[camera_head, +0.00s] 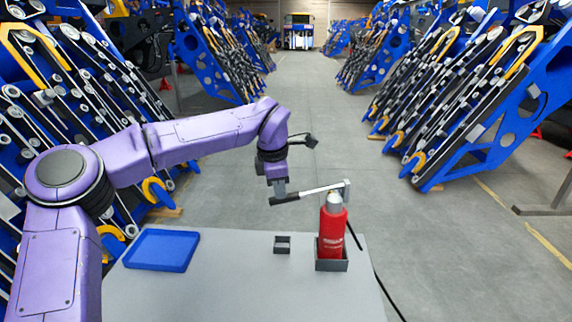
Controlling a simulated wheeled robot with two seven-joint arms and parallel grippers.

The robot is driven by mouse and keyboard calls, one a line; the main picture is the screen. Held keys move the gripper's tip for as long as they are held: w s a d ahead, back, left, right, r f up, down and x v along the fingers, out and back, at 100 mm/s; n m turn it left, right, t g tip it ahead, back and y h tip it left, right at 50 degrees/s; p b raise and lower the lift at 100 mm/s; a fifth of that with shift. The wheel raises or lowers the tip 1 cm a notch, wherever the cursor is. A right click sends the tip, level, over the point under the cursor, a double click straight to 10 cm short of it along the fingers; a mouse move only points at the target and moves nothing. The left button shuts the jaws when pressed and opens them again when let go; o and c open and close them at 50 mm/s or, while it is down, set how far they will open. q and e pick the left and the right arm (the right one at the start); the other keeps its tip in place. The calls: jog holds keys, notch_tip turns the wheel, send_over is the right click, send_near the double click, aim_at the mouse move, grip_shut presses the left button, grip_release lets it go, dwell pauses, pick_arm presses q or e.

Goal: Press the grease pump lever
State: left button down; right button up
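The red grease pump (332,230) stands upright in a dark square holder at the right side of the grey table. Its lever (318,189) reaches out to the left from the pump's top, with a black grip at its left end. My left gripper (279,190) points down at the black grip and appears to be at or touching it. The fingers are small and overlap the grip, so I cannot tell whether they are open or shut. A black hose runs from the pump down over the table's right edge. My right gripper is not in view.
A blue tray (162,250) lies at the table's left. A small, empty-looking dark holder (282,244) stands left of the pump. The grey table (235,290) is otherwise clear. Rows of blue harvester chassis (480,100) line both sides of an open aisle.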

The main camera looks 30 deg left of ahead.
pick_arm(q)
jog(key=p+v, duration=0.1)
jog(key=v, duration=1.3)
jog(key=shift+s+a, duration=0.25)
jog(key=shift+a, duration=0.1)
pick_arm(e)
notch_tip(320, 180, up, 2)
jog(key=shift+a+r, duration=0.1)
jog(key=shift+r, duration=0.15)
pick_arm(q)
jog(key=shift+w+f, duration=0.1)
jog(key=shift+f, duration=0.05)
